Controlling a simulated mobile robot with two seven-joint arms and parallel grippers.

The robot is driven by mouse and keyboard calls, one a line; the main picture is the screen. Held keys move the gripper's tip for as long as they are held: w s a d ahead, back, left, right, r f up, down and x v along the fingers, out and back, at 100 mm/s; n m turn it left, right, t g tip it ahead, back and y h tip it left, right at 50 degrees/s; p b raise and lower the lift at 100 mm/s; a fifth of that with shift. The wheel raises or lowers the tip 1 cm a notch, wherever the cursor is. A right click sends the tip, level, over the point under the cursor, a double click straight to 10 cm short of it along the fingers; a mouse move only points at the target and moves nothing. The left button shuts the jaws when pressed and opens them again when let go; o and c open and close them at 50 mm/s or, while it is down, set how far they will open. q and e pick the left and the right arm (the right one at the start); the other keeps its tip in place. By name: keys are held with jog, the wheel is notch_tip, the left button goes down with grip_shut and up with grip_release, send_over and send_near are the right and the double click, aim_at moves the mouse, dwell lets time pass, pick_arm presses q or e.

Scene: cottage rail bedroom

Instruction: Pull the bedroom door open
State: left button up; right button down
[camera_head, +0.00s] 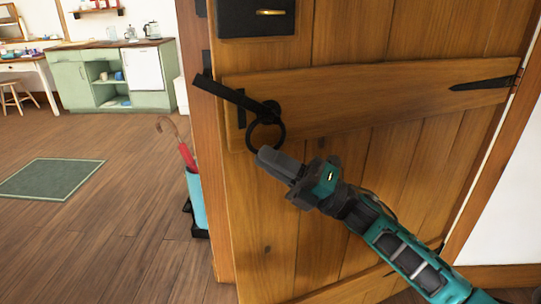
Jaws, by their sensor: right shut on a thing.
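The bedroom door (330,215) is made of upright wooden planks and fills the middle and right of the view. A black ring handle (282,130) hangs near its left edge, below a black latch bar (235,95). My right gripper (268,154) reaches in from the lower right, its fingertips shut at the bottom of the ring. The fingers hide the lowest part of the ring. A black strap hinge (485,86) is on the door's right side. I cannot tell whether the door is slightly ajar. My left gripper is out of view.
A wooden post (205,150) stands along the door's left edge. Beside it is a blue umbrella stand (197,200) with a red umbrella (187,157). Open wooden floor with a green rug (52,178) lies left, before a green kitchen cabinet (72,85).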

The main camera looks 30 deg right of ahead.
jog(key=shift+s+r, duration=0.5)
jog(key=shift+s, duration=0.05)
jog(key=shift+w, duration=0.1)
jog(key=c, duration=1.3)
grip_release()
jog(key=shift+c, duration=0.2)
jog(key=shift+o, duration=0.7)
jog(key=shift+f, duration=0.25)
jog(key=shift+d+f, duration=0.1)
jog(key=shift+s+d+f, duration=0.15)
jog(key=shift+s+f, duration=0.05)
jog(key=shift+s, duration=0.05)
jog(key=b+v, duration=0.1)
jog(key=v, duration=1.1)
jog(key=shift+d, duration=0.1)
